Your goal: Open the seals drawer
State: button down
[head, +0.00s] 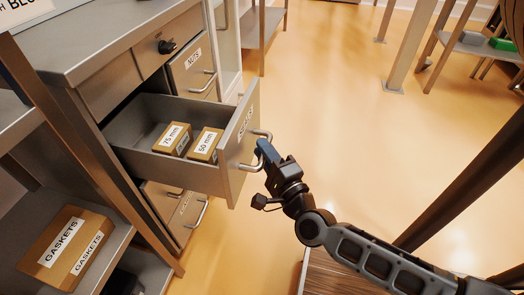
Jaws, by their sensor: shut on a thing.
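A grey metal drawer (185,168) stands pulled well out of its cabinet. The label on its front is seen at a steep angle and I cannot read it surely. Inside lie two small cardboard boxes, one marked 75 mm (172,139) and one marked 50 mm (206,145). My gripper (262,158) is at the drawer's front, shut on its metal bar handle (256,137). The fingertips partly hide the handle.
Above is a closed drawer with a dark knob (167,46) and another with a bar handle (206,82). Below is a further handled drawer (185,207). A GASKETS box (66,247) sits on a lower-left shelf. The floor (320,110) right of the drawer is clear.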

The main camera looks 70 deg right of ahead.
jog(key=c, duration=1.1)
grip_release()
jog(key=shift+a, duration=0.1)
jog(key=v, duration=0.7)
jog(key=shift+s+a, duration=0.2)
jog(key=shift+s, duration=0.1)
jog(key=shift+f, duration=0.1)
